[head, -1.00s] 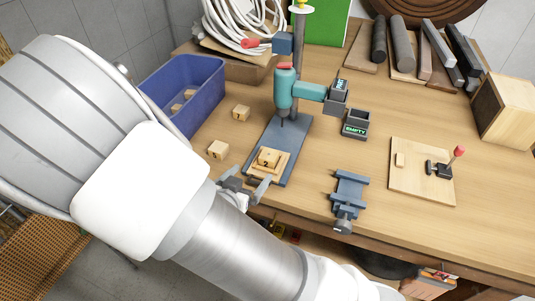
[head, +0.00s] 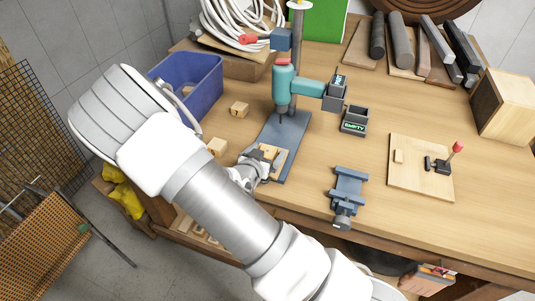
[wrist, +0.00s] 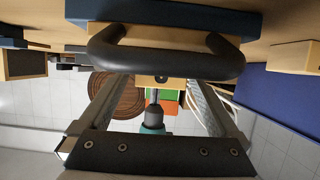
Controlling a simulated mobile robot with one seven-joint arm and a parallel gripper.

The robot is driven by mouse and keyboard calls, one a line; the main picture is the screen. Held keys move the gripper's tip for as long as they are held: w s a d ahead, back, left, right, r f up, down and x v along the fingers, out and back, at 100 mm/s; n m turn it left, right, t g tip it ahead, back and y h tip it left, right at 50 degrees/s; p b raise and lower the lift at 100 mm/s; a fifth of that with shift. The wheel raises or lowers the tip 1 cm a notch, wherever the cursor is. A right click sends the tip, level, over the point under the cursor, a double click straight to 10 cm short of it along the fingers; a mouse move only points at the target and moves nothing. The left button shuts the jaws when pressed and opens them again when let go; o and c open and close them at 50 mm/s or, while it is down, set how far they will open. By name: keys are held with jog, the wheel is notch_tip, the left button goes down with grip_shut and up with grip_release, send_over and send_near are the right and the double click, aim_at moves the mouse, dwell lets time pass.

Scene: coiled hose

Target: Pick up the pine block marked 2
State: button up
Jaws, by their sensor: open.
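The pine block marked 2 (head: 269,151) sits on a wooden board on the blue-grey base (head: 289,135) of the drill press in the head view. My gripper (head: 263,164) is open at the block's near side, low over the base, and partly covers the block and board. In the wrist view my gripper's two fingers (wrist: 153,100) stand apart. A pale wooden face with a dark mark (wrist: 150,80) shows between them, mostly hidden by a dark rounded bar. I cannot tell whether the fingers touch the block.
The teal drill press (head: 285,88) stands just behind the block. Two other pine blocks (head: 239,109) (head: 218,147) lie to the left, near a blue bin (head: 205,85). A vise (head: 348,190) stands to the right.

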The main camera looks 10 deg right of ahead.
aim_at(267, 151)
jog(key=shift+w+d, duration=0.1)
jog(key=shift+w, duration=0.05)
grip_shut()
dwell(0.4)
jog(key=shift+r, duration=0.85)
notch_tip(267, 151, up, 2)
jog(key=shift+r, duration=0.25)
jog(key=s+d+r+p, duration=0.6)
jog(key=s+p, duration=0.3)
jog(key=p, duration=0.2)
jog(key=shift+d+r+p, duration=0.3)
jog(key=shift+d+r, duration=0.1)
jog(key=shift+d, duration=0.2)
